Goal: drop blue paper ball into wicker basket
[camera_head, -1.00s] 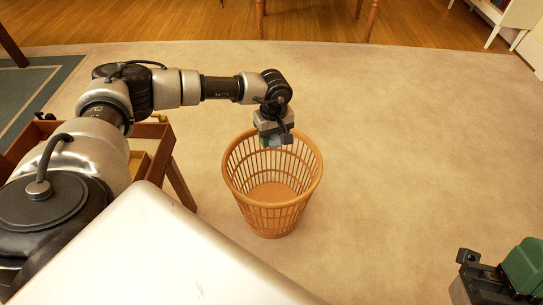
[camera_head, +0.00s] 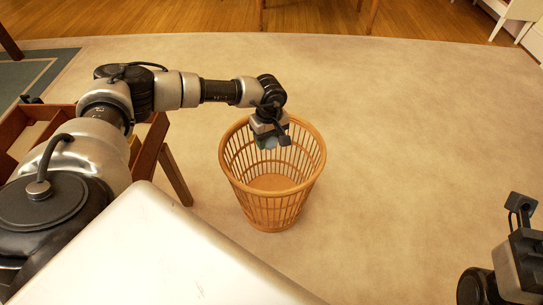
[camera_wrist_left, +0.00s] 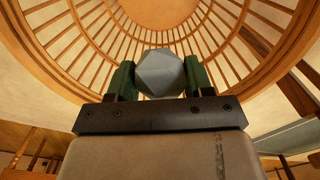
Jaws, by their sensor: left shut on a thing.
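The wicker basket (camera_head: 272,213) stands upright on the carpet, open at the top and showing a bare floor inside. My left gripper (camera_head: 269,138) is over the basket's opening, near its far rim, pointing down. It is shut on the blue paper ball (camera_wrist_left: 160,73), a faceted grey-blue lump between green fingers in the left wrist view. The basket's slatted wall (camera_wrist_left: 92,33) surrounds the ball in that view. In the head view the ball is mostly hidden by the gripper. My right gripper (camera_head: 521,205) is at the right edge, far from the basket; its fingers are unclear.
A reddish wooden tray-like stand (camera_head: 150,150) with legs is left of the basket, partly behind my left arm. The beige carpet (camera_head: 410,150) is clear right of the basket. Wooden furniture legs (camera_head: 372,17) and a white piece of furniture (camera_head: 513,10) are at the back.

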